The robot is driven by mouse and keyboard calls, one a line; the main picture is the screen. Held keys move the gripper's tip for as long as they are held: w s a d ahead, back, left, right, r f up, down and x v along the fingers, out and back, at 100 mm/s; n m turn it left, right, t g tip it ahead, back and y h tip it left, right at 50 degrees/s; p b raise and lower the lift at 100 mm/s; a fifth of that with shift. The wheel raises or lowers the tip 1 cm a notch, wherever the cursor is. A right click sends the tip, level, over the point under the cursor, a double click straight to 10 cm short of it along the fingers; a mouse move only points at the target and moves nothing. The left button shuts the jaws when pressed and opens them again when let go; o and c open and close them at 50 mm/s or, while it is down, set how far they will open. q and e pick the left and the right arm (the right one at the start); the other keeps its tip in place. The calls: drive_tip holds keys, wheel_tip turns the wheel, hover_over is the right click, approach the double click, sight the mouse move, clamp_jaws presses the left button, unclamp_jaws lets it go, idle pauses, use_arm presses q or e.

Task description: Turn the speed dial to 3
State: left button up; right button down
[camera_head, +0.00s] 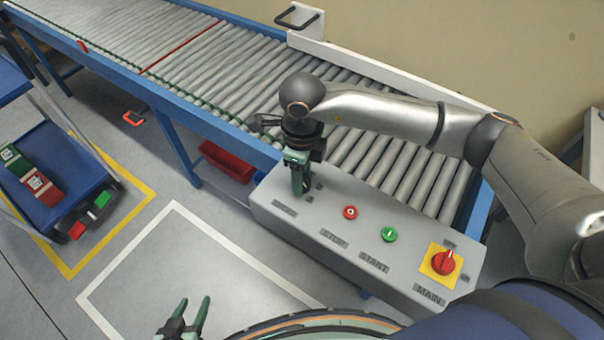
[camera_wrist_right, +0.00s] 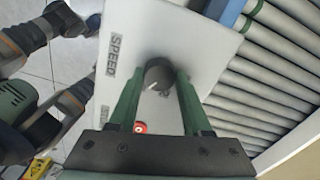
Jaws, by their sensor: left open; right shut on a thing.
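The speed dial (camera_wrist_right: 159,73) is a dark round knob on the grey control panel (camera_head: 334,212), beside a SPEED label (camera_wrist_right: 114,56) in the right wrist view. A small light mark shows on the knob, but I cannot read any number it points to. My right gripper (camera_head: 299,184) comes down on the panel's left end, its green fingers shut on the dial from both sides. In the head view the fingers hide the dial. My left gripper (camera_head: 187,316) is open and empty at the bottom edge, low and away from the panel.
A red stop button (camera_head: 350,212), a green start button (camera_head: 389,234) and a red main switch (camera_head: 444,262) on yellow sit along the panel. A roller conveyor (camera_head: 210,65) runs behind. A blue cart (camera_head: 62,172) with boxes stands at left.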

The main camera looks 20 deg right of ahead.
drive_tip(key=shift+c, duration=1.7)
unclamp_jaws()
drive_tip(key=shift+r, duration=0.15)
wheel_tip(320, 180, up, 12)
drive_tip(key=b, duration=0.1)
drive_tip(key=shift+r, duration=0.15)
